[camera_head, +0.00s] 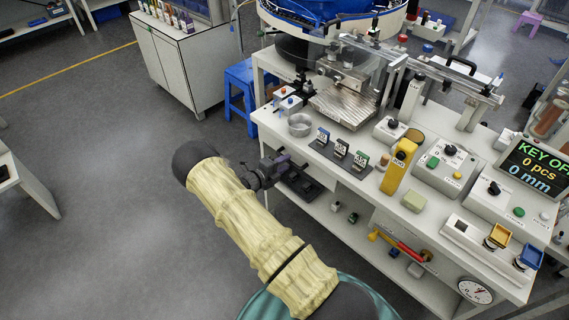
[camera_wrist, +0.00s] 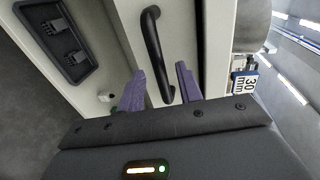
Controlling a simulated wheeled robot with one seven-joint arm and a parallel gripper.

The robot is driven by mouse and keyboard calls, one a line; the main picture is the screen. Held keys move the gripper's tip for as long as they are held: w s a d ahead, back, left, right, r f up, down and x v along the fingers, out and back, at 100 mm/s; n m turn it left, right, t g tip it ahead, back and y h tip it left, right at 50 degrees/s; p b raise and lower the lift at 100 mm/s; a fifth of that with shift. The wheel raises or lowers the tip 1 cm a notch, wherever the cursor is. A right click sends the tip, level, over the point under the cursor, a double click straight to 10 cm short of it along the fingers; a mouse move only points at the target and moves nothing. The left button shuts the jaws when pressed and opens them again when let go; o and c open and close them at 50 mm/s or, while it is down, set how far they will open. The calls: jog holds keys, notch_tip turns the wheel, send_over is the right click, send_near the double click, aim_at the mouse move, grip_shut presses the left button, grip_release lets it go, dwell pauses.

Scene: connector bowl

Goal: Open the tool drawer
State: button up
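The black bar handle (camera_wrist: 153,50) stands on a pale drawer front (camera_wrist: 181,28) in the wrist view. My gripper (camera_wrist: 160,70) is open, with one purple finger on each side of the handle's lower part. A gap shows between the handle and each finger, and neither finger is clamped on it. In the head view my gripper (camera_head: 277,164) is at the left front edge of the workbench (camera_head: 330,180). The handle and the drawer front cannot be made out there, near my gripper and arm. The drawer looks shut, as far as the wrist view shows.
A black tray (camera_wrist: 58,38) with dark parts lies beside the drawer on the lower shelf. A small block marked 30 mm (camera_wrist: 244,82) and a metal bowl (camera_head: 300,125) are on the bench top. A blue stool (camera_head: 240,85) stands behind. The floor at left is clear.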

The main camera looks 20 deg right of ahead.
jog(key=shift+w+d+f, duration=0.1)
jog(key=shift+d, duration=0.25)
grip_shut()
jog(key=shift+a, duration=0.1)
jog(key=f+v, duration=0.1)
jog(key=v, duration=0.7)
jog(key=f+p+v, duration=0.1)
jog(key=f+v, duration=0.1)
jog(key=v, duration=0.7)
jog(key=shift+a+f, duration=0.3)
jog(key=shift+a, duration=0.15)
grip_release()
